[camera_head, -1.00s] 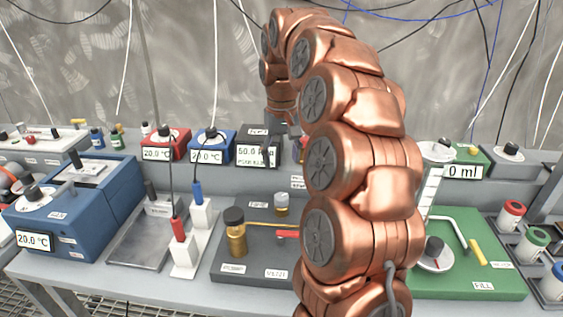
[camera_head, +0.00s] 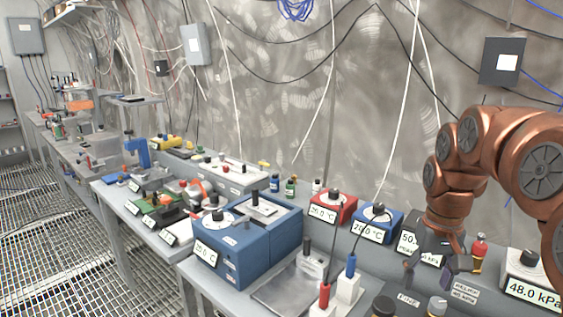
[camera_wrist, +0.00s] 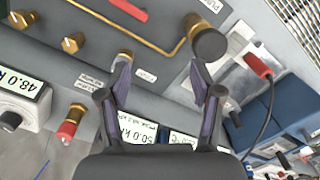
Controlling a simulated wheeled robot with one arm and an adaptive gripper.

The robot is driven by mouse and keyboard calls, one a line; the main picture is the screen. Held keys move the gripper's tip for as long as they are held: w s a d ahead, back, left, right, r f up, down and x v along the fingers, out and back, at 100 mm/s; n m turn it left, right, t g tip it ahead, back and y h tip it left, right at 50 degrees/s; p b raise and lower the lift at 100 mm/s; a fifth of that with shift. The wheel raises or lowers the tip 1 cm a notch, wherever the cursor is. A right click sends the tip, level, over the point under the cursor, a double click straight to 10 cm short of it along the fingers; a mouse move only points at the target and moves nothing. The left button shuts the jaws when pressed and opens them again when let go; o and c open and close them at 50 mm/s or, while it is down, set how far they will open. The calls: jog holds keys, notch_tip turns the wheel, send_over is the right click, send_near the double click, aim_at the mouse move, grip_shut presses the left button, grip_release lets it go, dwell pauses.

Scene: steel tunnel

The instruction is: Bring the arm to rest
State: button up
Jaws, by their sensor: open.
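My copper arm comes in at the right edge of the head view, bent over the bench and pointing down at its end. My gripper (camera_head: 432,278) hangs above the back part of the bench, beside the pressure display box. In the wrist view my gripper (camera_wrist: 162,78) has its two dark fingers spread apart with nothing between them. Below it lie a dark grey board (camera_wrist: 110,50) with a brass pipe and a dark-capped brass fitting (camera_wrist: 208,44). No held object shows.
A blue 20.0 °C box (camera_head: 240,245) stands left of my arm. Red (camera_head: 333,207) and blue (camera_head: 378,224) units stand behind it. A 48.0 kPa box (camera_head: 530,275) is at the right. More benches run to the far left, beside an open grating floor (camera_head: 50,240).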

jog(key=s+a+f+p, duration=0.1)
jog(key=s+a, duration=0.2)
jog(key=s, duration=0.5)
jog(key=s+a+f+n+g+p, duration=0.1)
jog(key=s+a, duration=0.3)
jog(key=s, duration=0.4)
jog(key=s+a+f+p, duration=0.3)
jog(key=s, duration=0.5)
jog(key=shift+s+a, duration=0.25)
jog(key=shift+a, duration=0.05)
